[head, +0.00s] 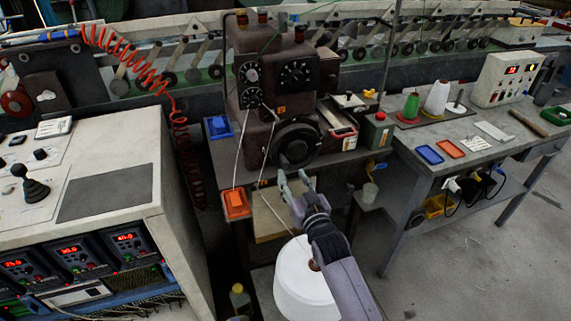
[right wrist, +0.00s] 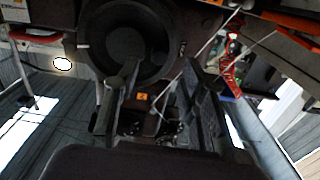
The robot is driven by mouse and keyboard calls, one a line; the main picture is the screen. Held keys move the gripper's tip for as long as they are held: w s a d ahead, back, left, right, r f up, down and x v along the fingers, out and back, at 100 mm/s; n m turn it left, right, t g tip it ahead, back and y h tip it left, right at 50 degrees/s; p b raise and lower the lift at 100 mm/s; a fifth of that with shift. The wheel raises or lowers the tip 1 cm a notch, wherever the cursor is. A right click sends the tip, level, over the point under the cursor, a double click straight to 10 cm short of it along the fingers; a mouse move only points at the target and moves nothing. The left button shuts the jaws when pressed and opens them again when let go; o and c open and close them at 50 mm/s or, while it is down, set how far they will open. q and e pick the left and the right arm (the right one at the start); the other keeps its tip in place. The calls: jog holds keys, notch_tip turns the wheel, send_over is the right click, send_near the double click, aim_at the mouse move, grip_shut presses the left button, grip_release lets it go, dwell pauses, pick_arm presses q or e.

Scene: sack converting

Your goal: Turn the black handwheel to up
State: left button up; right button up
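The black handwheel (head: 297,141) is mounted on the front of the brown sewing machine head (head: 285,72). It also shows large in the right wrist view (right wrist: 128,38), at the top. My right gripper (head: 293,177) is just below the handwheel's lower rim, fingers pointing up toward it. In the right wrist view the two fingers (right wrist: 160,75) are apart with nothing clearly between them. The left finger overlaps the wheel's lower edge; I cannot tell whether it touches. My left gripper is not in view.
An orange box (head: 236,203) sits left of the wheel. A control console (head: 90,190) fills the left. A side table (head: 470,145) with spools and trays is at the right. Threads hang near the wheel.

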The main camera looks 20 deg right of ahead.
aim_at(286, 164)
jog(key=w, duration=0.6)
jog(key=shift+a, duration=0.1)
grip_shut()
dwell(0.3)
dwell(0.4)
